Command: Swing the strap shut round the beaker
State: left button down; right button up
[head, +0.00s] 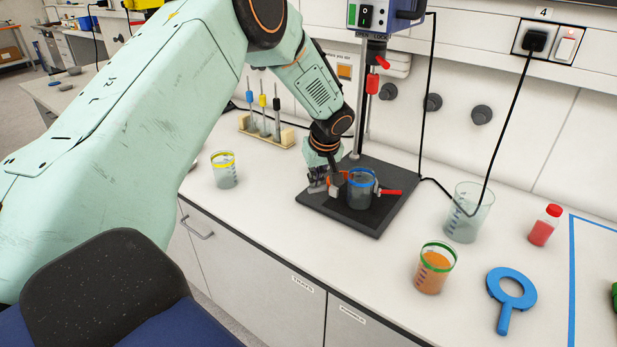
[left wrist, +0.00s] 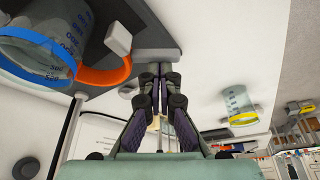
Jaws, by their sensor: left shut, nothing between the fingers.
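The beaker (head: 361,192) is clear with a blue rim and stands upright on the dark stand base (head: 385,212). In the left wrist view the beaker (left wrist: 40,42) is cut off at the upper left. The orange-red strap (left wrist: 105,76) curves out from the beaker's side, with a gap inside its curve and a pale block (left wrist: 118,38) near its end. In the head view the strap (head: 341,178) shows only partly, left of the beaker. My left gripper (head: 320,182) is beside them on the left, shut and empty; its fingers (left wrist: 160,72) are apart from the strap. My right gripper is not in view.
A red handle (head: 391,191) sticks out right of the beaker. A yellow-rimmed beaker (head: 225,172) and a rack (head: 265,132) stand to the left. An empty large beaker (head: 468,215), an orange-filled beaker (head: 434,270), a red bottle (head: 543,226) and a blue ring tool (head: 511,292) are to the right.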

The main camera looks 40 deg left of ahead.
pick_arm(q)
jog(key=d+n, duration=0.1)
jog(key=d+n+g+b, duration=0.1)
jog(key=d+n, duration=0.2)
jog(key=n, duration=0.1)
jog(key=shift+s+d+g+y+b, duration=0.3)
jog(key=shift+s+d+g, duration=0.05)
jog(key=shift+d+g, duration=0.05)
jog(key=shift+s, duration=0.1)
jog(key=shift+s+a, duration=0.1)
jog(key=shift+w+f, duration=0.1)
jog(key=shift+w, duration=0.1)
jog(key=shift+s, duration=0.15)
dwell(0.4)
